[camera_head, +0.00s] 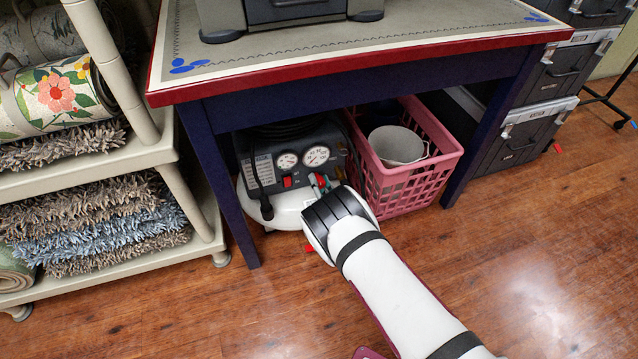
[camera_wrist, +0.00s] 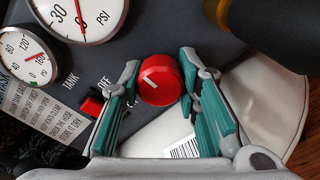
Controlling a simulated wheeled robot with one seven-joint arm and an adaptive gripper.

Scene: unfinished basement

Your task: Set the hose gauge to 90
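The compressor (camera_head: 290,165) stands under the table with two round gauges on its dark panel. The larger gauge (camera_head: 316,155) is cut off at the top of the wrist view (camera_wrist: 98,18); its red needle lies near the 0 mark by PSI. The smaller gauge (camera_head: 287,161), beside the word TANK, also shows in the wrist view (camera_wrist: 28,58). A round red knob (camera_wrist: 160,80) with a white line sits below the larger gauge. My gripper (camera_head: 320,184) reaches it; its teal-padded fingers (camera_wrist: 161,88) stand apart on either side of the knob, with narrow gaps. Contact is not clear.
A red switch (camera_wrist: 92,106) sits left of the fingers. A pink basket (camera_head: 408,185) holding a white bucket (camera_head: 396,146) stands close on the right. The table (camera_head: 350,72) hangs overhead; its blue leg (camera_head: 225,190) is left.

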